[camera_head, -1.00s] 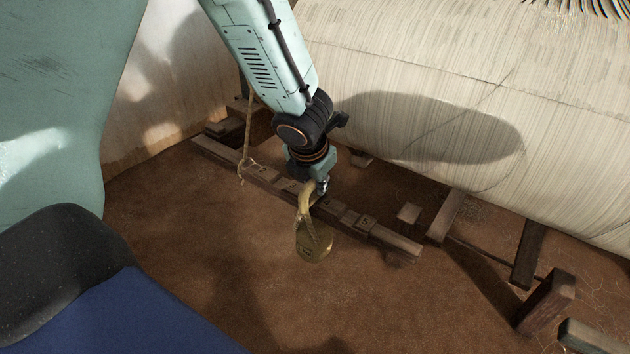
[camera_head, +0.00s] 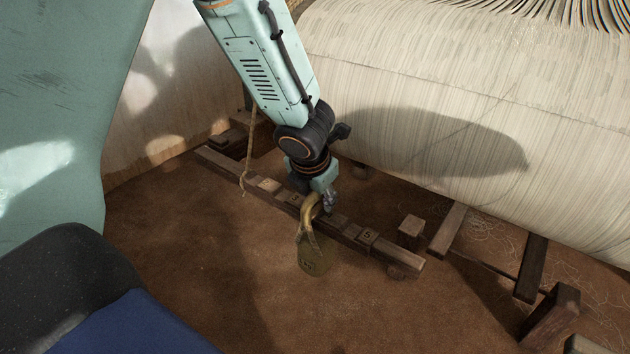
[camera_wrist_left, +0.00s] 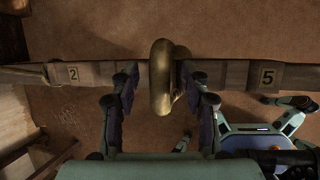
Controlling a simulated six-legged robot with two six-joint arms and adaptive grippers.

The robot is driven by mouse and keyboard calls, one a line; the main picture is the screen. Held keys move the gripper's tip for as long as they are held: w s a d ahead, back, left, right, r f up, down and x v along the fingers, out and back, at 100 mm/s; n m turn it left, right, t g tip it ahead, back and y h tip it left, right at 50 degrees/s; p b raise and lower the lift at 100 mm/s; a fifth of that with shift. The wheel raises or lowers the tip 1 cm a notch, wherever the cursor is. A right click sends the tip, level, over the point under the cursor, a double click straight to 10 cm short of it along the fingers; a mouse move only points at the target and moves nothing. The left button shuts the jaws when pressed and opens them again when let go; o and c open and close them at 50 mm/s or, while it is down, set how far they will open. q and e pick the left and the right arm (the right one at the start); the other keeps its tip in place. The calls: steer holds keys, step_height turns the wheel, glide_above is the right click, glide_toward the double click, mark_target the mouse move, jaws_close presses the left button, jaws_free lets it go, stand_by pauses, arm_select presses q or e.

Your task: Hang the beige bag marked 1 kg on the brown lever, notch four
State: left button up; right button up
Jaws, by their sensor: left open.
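The brown lever (camera_head: 398,257) runs as a long notched bar low over the earth floor, with number plates; 5 reads in the head view, and 2 and 5 in the left wrist view (camera_wrist_left: 232,74). The beige bag (camera_head: 314,258) hangs at its near side, between those plates; its marking is too small to read. Its brass hook (camera_head: 308,212) arches over the bar in the left wrist view (camera_wrist_left: 160,75); I cannot tell which notch it sits in. My left gripper (camera_head: 325,205) is open, a finger on each side of the hook (camera_wrist_left: 163,100). My right gripper is not seen.
A rope (camera_head: 248,150) hangs down to the lever's left part. The large pale warp roll (camera_head: 430,100) fills the back right, close beyond my left arm. Wooden posts (camera_head: 549,316) stand at lower right. The floor in front of the lever is bare.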

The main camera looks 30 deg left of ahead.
arm_select(q)
steer(key=v, duration=1.1)
steer(key=shift+r, duration=0.2)
